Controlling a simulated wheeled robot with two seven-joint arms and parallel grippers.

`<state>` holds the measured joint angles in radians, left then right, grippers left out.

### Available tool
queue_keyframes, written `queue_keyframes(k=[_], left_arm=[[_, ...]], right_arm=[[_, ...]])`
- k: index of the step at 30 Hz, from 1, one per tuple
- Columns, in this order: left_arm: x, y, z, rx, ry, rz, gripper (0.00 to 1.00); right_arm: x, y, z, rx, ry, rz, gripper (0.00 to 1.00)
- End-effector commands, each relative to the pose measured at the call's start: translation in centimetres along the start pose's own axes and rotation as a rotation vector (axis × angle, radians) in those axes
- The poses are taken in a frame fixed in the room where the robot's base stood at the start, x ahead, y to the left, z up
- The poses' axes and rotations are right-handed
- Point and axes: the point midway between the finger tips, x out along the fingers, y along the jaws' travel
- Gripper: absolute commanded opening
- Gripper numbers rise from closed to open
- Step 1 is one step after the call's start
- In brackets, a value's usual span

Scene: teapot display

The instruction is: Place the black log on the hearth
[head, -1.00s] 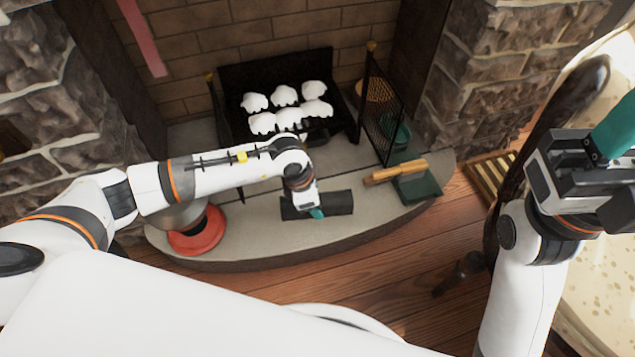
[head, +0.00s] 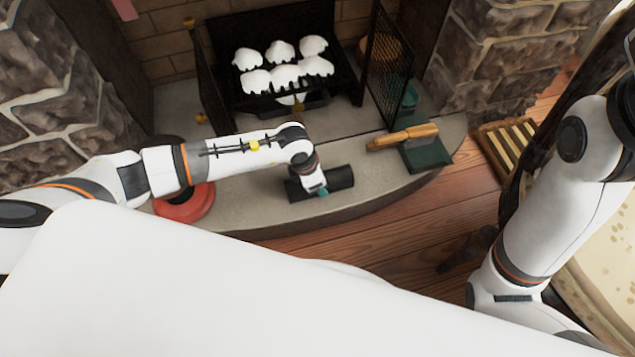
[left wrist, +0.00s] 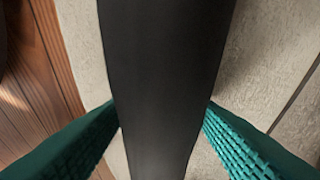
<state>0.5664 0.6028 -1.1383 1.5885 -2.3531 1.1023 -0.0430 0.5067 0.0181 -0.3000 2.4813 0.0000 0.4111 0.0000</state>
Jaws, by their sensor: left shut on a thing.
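The black log (head: 341,177) is a short dark cylinder at the front of the pale stone hearth (head: 255,207). My left gripper (head: 322,192) comes down over it from above and is shut on it. In the left wrist view the log (left wrist: 165,70) runs up the middle between the teal fingers of my left gripper (left wrist: 160,135), with the pale hearth (left wrist: 262,60) behind it. I cannot tell whether the log rests on the stone or sits just above it. My right arm shows at the right, but its gripper is out of view.
A black grate with several white lumps (head: 283,78) stands behind, beside a mesh screen (head: 388,70). A wooden-handled tool (head: 405,137) lies right of the log on a dark green piece (head: 427,156). A red round thing (head: 184,205) is at the left.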

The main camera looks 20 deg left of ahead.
Motion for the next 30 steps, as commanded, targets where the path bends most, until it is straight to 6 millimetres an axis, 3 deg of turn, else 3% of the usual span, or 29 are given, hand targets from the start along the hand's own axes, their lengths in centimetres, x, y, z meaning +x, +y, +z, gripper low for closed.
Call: queue_keyframes(k=[12,13,17,26,30], left_arm=[[0.6,0.0,0.1,0.0,0.001,0.0,0.26],[0.6,0.0,0.1,0.0,0.0,0.0,0.55],[0.5,0.0,0.1,0.0,0.0,0.0,0.74],[0.3,0.0,0.1,0.0,0.001,0.0,0.74],[-0.9,0.0,-0.1,0.001,0.001,0.0,0.74]], right_arm=[[0.1,0.1,0.2,-0.001,-0.009,0.004,0.45],[0.2,0.1,0.3,-0.002,-0.011,0.005,0.45],[0.3,0.1,0.3,-0.001,-0.011,0.005,0.45],[0.4,0.1,0.2,-0.001,-0.012,0.005,0.45],[0.5,-0.1,-0.2,0.001,0.002,-0.003,0.45]])
